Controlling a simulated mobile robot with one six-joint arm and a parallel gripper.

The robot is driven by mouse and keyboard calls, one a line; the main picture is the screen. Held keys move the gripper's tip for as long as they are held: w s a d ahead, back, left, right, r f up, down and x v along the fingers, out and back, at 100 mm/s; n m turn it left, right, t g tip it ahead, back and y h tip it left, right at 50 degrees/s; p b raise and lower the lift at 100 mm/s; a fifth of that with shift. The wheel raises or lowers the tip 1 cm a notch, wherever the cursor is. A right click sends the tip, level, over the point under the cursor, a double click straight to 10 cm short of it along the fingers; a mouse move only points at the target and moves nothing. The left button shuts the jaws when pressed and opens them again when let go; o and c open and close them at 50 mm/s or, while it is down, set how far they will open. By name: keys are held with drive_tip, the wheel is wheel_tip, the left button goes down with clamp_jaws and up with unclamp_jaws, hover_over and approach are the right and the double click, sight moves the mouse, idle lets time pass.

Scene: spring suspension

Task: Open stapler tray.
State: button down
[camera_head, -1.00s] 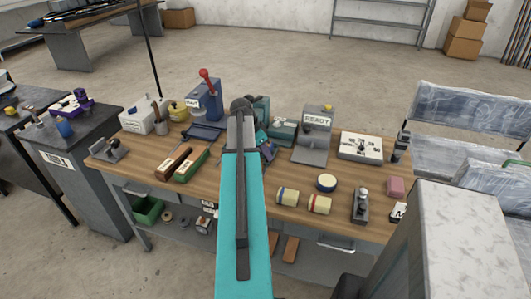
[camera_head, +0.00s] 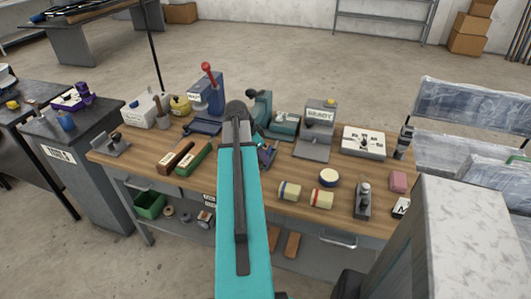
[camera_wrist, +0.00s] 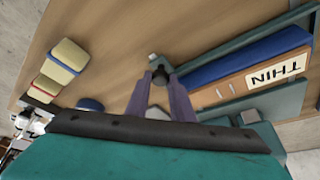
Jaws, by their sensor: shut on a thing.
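The teal stapler (camera_head: 260,108) stands at the back middle of the wooden workbench, partly hidden behind my arm. Its tray (camera_head: 268,156), with blue showing, sticks out toward the front, just right of my arm. In the wrist view the tray (camera_wrist: 245,52) runs to the right, with a blue strip, a tan slot labelled THIN and staple-like bits. My gripper (camera_wrist: 161,82) is at the tray's near end, its two fingers closed on a small dark knob (camera_wrist: 158,73). The fingers are mostly hidden in the head view.
The blue press (camera_head: 207,90) and READY station (camera_head: 318,125) flank the stapler. Bare bench lies in front.

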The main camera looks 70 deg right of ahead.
drive_tip(key=shift+s+a, duration=0.1)
drive_tip(key=shift+a, duration=2.4)
drive_tip(key=c, duration=1.8)
unclamp_jaws()
drive_tip(key=shift+c, duration=0.2)
drive_tip(key=shift+r, duration=0.15)
drive_tip(key=b+v, duration=0.2)
drive_tip(key=v, duration=1.1)
drive_tip(key=shift+r, duration=0.25)
